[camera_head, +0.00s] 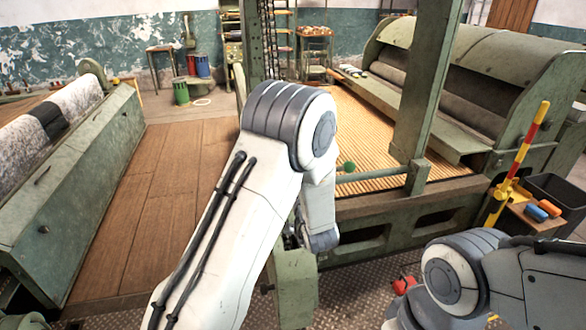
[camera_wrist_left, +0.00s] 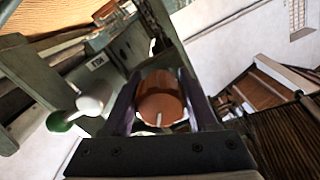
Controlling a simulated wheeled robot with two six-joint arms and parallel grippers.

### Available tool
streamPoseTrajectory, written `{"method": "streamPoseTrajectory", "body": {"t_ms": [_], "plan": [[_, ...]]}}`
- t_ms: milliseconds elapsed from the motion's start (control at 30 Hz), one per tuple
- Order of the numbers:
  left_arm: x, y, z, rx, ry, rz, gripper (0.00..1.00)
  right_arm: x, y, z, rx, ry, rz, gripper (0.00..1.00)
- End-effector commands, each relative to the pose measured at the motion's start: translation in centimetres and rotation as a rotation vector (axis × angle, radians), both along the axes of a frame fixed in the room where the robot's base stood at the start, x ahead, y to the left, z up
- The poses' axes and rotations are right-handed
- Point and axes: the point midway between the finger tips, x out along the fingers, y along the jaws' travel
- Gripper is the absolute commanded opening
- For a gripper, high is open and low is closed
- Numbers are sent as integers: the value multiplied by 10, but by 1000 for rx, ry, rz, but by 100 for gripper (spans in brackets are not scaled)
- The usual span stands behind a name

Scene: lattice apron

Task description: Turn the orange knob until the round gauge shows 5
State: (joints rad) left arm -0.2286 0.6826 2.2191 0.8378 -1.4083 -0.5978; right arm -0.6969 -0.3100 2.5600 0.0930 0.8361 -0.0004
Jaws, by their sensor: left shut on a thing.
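The orange knob (camera_wrist_left: 160,100) shows in the left wrist view as a brownish-orange cylinder with a pale mark on its face. My left gripper (camera_wrist_left: 160,82) is shut on it, with one dark finger on each side. In the head view my left arm covers the gripper and the knob, above a green machine post (camera_head: 295,285). I cannot make out the round gauge or its reading in either view. My right arm is at the lower right of the head view, and its gripper is not in view.
A lever with a green ball (camera_wrist_left: 58,122) and a pale round part (camera_wrist_left: 95,90) are left of the gripper in the wrist view. A red fitting (camera_head: 403,285) is near my right arm. A red-yellow post (camera_head: 522,150) stands at the right.

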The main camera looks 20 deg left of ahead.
Motion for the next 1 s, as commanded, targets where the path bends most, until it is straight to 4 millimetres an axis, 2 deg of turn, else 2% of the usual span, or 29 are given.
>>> {"method": "streamPoseTrajectory", "body": {"t_ms": [1000], "plan": [[0, 0, 4, 797, 538, -4, 3, 0, 0, 61, 0, 0, 0, 76]]}}
